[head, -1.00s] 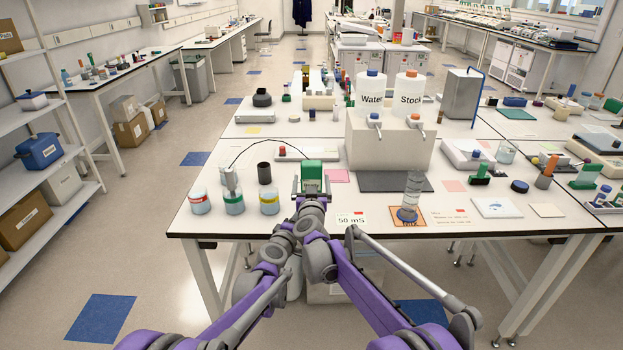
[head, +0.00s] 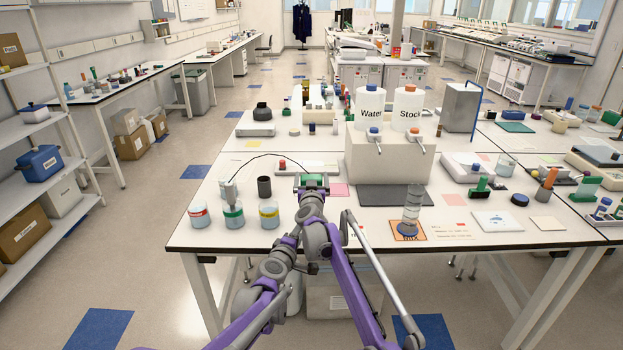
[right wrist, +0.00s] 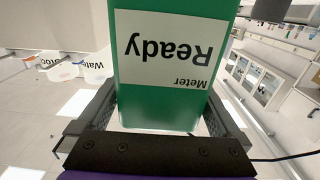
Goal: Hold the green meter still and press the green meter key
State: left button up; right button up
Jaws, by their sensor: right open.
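The green meter (head: 313,181) stands near the front of the bench, mostly behind my right gripper in the head view. In the right wrist view the green meter (right wrist: 160,100) fills the middle, with a white label reading "Meter Ready" upside down. My right gripper (head: 312,189) is open, its jaws on either side of the meter. I cannot tell whether they touch it. I cannot make out the meter key. My left gripper cannot be made out; only arm links show on that side.
A grey mat (head: 395,198) and an orange pad (head: 425,230) lie to the right.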

jog(key=shift+c, duration=0.2)
jog(key=c, duration=1.3)
pick_arm(q)
grip_shut()
dwell(1.8)
